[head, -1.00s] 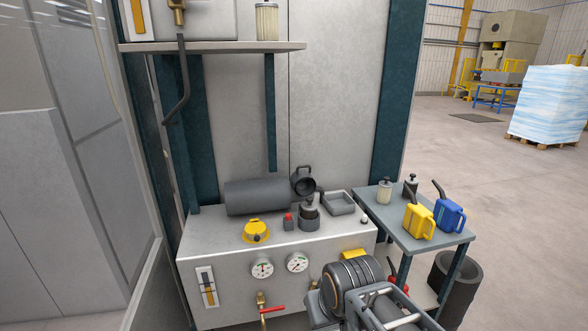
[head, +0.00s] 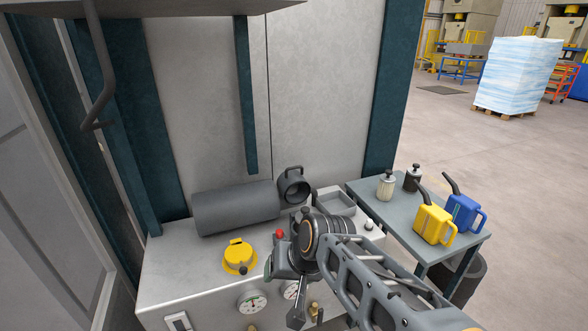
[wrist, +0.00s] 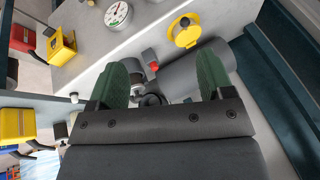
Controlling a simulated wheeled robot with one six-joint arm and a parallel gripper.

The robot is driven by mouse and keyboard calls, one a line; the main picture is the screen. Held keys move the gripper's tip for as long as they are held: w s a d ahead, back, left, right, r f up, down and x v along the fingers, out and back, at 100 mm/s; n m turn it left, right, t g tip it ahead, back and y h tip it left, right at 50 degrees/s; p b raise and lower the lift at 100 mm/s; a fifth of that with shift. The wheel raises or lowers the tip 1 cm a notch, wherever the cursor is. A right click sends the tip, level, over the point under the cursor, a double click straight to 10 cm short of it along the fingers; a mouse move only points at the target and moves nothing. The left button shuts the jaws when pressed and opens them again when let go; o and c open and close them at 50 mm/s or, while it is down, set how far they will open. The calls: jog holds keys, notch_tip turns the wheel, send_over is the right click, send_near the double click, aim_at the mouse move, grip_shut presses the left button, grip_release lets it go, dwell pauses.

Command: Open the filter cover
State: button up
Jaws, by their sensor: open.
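A dark grey horizontal cylinder (head: 235,206) lies on the pale machine top. A round, dark, hollow-looking end piece with a handle (head: 294,187) is at its right end. I cannot tell for sure whether this is the filter cover. My gripper (wrist: 162,76) is open and empty, with its two green fingers apart. In the head view it is above the front of the machine top, nearer than the cylinder and partly hidden by my wrist. In the wrist view the cylinder (wrist: 200,65) and small dark parts show beyond and between the fingers.
A yellow cap (head: 239,257) and a red knob (head: 280,234) sit on the machine top (head: 190,262). A gauge (head: 252,302) is on its front. A side table (head: 400,208) holds yellow (head: 433,225) and blue (head: 464,213) cans. A shelf (head: 190,8) overhangs at upper left.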

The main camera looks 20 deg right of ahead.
jog(key=o, duration=0.3)
jog(key=w+a+m+t+y+b, duration=0.1)
jog(key=w+a+m+y+b, duration=0.1)
jog(key=w+m, duration=0.3)
jog(key=shift+w+a+m+t+y, duration=0.2)
jog(key=shift+w+m+t+y, duration=0.15)
jog(key=shift+y, duration=0.25)
jog(key=shift+o, duration=0.8)
jog(key=w+d+r+m+t+y+b, duration=0.1)
jog(key=w+m+t+b, duration=0.1)
jog(key=w+m, duration=0.4)
jog(key=shift+w+r+m+t+y, duration=0.25)
jog(key=shift+w+m+t+y, duration=0.15)
jog(key=shift+w+t, duration=0.35)
jog(key=m+t+h+b, duration=0.4)
jog(key=m+t+h, duration=0.4)
jog(key=m, duration=1.2)
send_near(295, 168)
jog(key=w+p, duration=0.3)
jog(key=w, duration=0.7)
jog(key=shift+w+d+p, duration=0.1)
jog(key=shift+w+p, duration=0.2)
jog(key=shift+p, duration=0.05)
